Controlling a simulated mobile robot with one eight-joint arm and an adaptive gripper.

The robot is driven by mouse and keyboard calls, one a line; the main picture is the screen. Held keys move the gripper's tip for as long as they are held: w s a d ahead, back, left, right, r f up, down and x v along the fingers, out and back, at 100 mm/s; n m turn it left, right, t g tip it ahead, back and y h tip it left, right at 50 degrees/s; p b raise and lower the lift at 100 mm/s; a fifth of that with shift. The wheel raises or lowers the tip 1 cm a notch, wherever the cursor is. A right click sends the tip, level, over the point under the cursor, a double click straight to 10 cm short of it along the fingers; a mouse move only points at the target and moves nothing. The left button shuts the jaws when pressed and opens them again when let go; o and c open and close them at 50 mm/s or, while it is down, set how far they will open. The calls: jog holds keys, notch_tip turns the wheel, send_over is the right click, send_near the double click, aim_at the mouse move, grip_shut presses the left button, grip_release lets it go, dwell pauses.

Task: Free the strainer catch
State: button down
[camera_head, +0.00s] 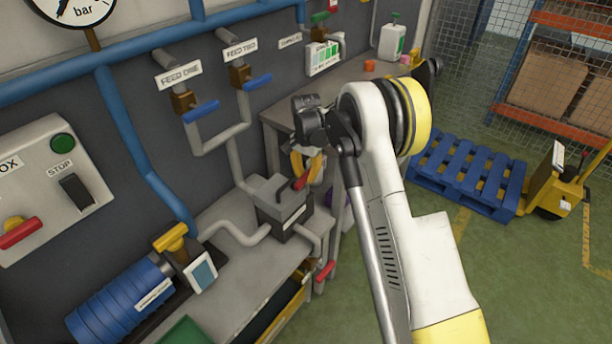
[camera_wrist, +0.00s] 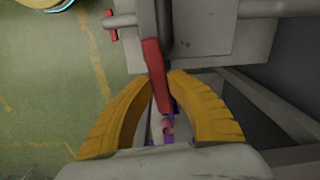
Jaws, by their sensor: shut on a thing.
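The strainer is a grey box (camera_head: 283,210) on the bench, with pipes joining it on both sides. My gripper (camera_head: 305,164), with yellow fingers, is at the upper end of this lever. In the wrist view the fingertips of my gripper (camera_wrist: 161,78) close in on either side of the red lever (camera_wrist: 154,62). The grey box (camera_wrist: 208,35) lies beyond them. The fingers partly cover the lever, and its pivot is not clear.
FEED ONE (camera_head: 201,111) and FEED TWO (camera_head: 257,82) blue valve handles are on the wall behind. A blue motor (camera_head: 118,300) and yellow tap (camera_head: 171,238) stand left. A red handle (camera_head: 325,271) is below the strainer. A blue pallet (camera_head: 468,174) lies on the floor at right.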

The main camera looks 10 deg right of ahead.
jog(key=n, duration=0.4)
jog(key=shift+p, duration=0.3)
jog(key=n, duration=0.3)
jog(key=shift+n, duration=0.4)
jog(key=n, duration=0.6)
jog(key=shift+n+p, duration=0.4)
jog(key=c, duration=1.3)
grip_release()
